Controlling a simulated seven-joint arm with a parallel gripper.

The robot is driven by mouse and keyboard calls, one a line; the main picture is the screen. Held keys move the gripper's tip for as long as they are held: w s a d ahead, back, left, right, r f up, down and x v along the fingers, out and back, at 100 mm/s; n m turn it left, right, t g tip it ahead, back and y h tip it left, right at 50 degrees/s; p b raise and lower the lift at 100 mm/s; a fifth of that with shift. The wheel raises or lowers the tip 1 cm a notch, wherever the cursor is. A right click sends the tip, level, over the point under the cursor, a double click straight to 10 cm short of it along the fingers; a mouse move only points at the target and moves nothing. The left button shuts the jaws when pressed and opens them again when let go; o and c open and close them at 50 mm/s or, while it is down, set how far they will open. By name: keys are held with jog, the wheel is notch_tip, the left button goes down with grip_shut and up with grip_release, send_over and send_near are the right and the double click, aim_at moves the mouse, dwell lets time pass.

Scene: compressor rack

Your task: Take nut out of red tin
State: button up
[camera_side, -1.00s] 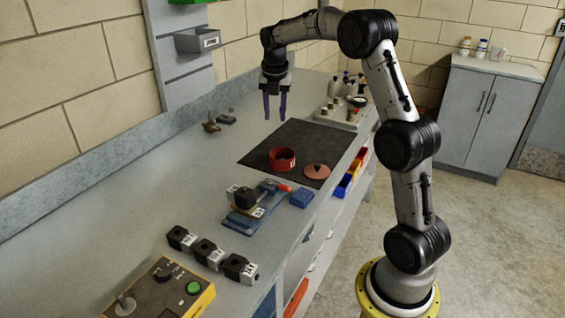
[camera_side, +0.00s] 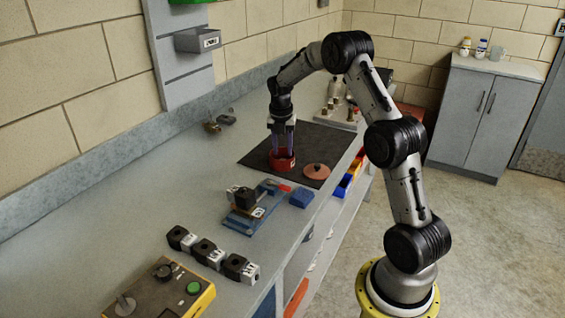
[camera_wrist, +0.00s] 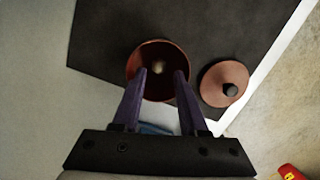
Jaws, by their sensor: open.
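The red tin (camera_side: 281,163) stands open on the dark mat, and it also shows in the wrist view (camera_wrist: 133,63). The nut (camera_wrist: 158,68) is a small brassy piece inside the tin, seen in the wrist view; it is hidden in the side view. The tin's round lid (camera_side: 316,171) with a dark knob lies beside it on the mat, also in the wrist view (camera_wrist: 225,83). My gripper (camera_side: 282,150) points down over the tin with its purple fingers at or inside its mouth.
The dark mat (camera_side: 256,155) lies on the grey bench. A blue fixture (camera_side: 243,222) with a red handle and a blue block (camera_side: 301,197) stand nearer the camera. Several black-and-white blocks (camera_side: 207,251) and a yellow control box (camera_side: 165,293) lie further forward. The bench's left part is free.

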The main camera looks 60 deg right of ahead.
jog(key=shift+w+d+f, duration=0.15)
jog(key=shift+f, duration=1.55)
grip_shut()
jog(key=shift+r, duration=0.1)
